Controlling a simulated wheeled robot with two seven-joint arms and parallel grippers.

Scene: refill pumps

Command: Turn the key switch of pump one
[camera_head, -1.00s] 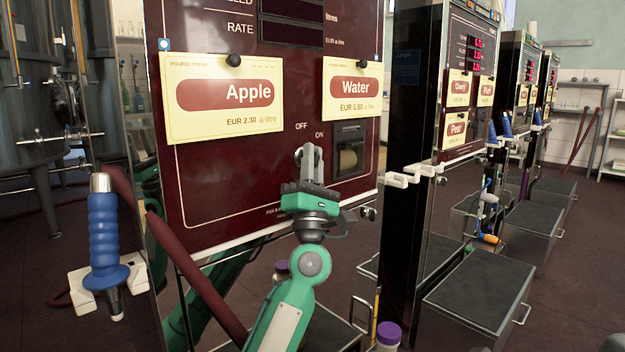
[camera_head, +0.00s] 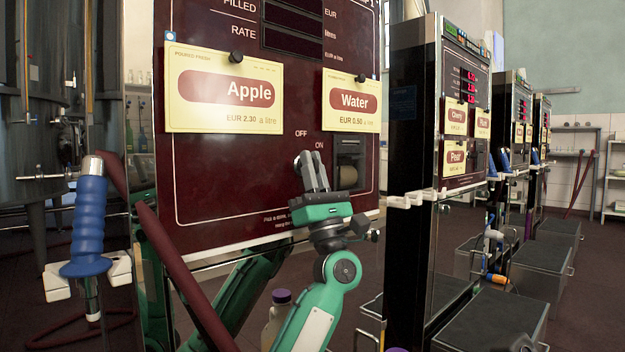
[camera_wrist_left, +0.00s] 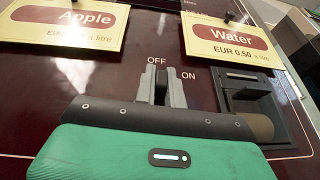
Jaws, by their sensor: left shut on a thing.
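Pump one's dark red panel (camera_head: 240,180) fills the middle of the head view, with OFF and ON labels. My left gripper (camera_head: 311,166) is at the panel just below these labels. In the left wrist view its two grey fingers (camera_wrist_left: 161,90) are closed around the dark key (camera_wrist_left: 160,88) of the key switch, between OFF and ON. The fingers hide most of the key and its mount, so its exact angle is hard to tell. My right gripper is not in view.
An Apple card (camera_head: 224,90) and a Water card (camera_head: 352,101) hang above the switch. A slot unit (camera_head: 348,163) sits just right of my gripper. A blue nozzle (camera_head: 88,225) with a dark red hose (camera_head: 180,262) is at the left. Other pumps stand to the right.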

